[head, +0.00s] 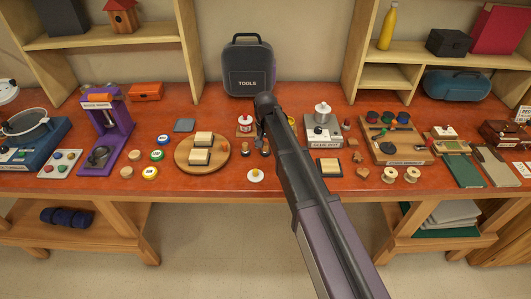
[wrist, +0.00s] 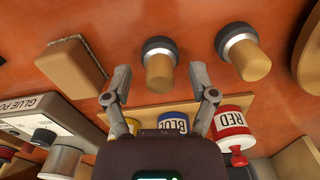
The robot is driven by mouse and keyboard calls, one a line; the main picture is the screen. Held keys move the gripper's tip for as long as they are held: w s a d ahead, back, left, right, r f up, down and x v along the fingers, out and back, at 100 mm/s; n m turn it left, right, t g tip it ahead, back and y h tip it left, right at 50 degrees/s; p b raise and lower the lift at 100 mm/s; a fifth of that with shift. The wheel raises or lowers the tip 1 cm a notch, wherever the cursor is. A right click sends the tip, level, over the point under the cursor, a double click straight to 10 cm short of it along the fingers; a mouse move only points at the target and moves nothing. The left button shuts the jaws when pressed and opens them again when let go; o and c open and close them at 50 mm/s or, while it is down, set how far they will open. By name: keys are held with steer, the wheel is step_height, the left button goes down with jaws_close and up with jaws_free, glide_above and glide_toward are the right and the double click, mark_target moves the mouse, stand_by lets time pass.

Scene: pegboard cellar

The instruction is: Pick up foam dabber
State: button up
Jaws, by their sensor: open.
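Two dabber-like pieces stand on the red bench, each with a dark round base, a white collar and a tan wooden handle pointing up. In the wrist view one (wrist: 159,66) is between my open fingers and the other (wrist: 244,54) is to the right, outside them. In the head view they show small and partly hidden below my gripper (head: 264,128), the right one (head: 265,150) and the left one (head: 246,151). My gripper (wrist: 160,82) is open and holds nothing. I cannot tell whether a finger touches the near handle.
Lidded pots labelled blue (wrist: 178,121) and red (wrist: 231,125) stand behind the fingers, close to my gripper. A tan block (wrist: 70,68) lies to the left in the wrist view. A glue pot (head: 322,124) and a round board (head: 184,163) flank the area.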

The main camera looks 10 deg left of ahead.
steer(key=shift+c, duration=0.2)
stand_by(0.3)
jaws_close()
steer(key=shift+r, duration=0.15)
step_height(320, 180, up, 2)
steer(key=p, duration=0.3)
steer(key=shift+r, duration=0.25)
steer(key=s+d, duration=0.2)
steer(key=s, duration=0.2)
steer(key=s+d+r+p, duration=0.1)
steer(key=s+d, duration=0.1)
steer(key=s, duration=0.3)
steer(key=s+d+r+p, duration=0.1)
steer(key=s+d, duration=0.2)
steer(key=s, duration=0.2)
steer(key=shift+s+r, duration=0.1)
steer(key=shift+s, duration=0.1)
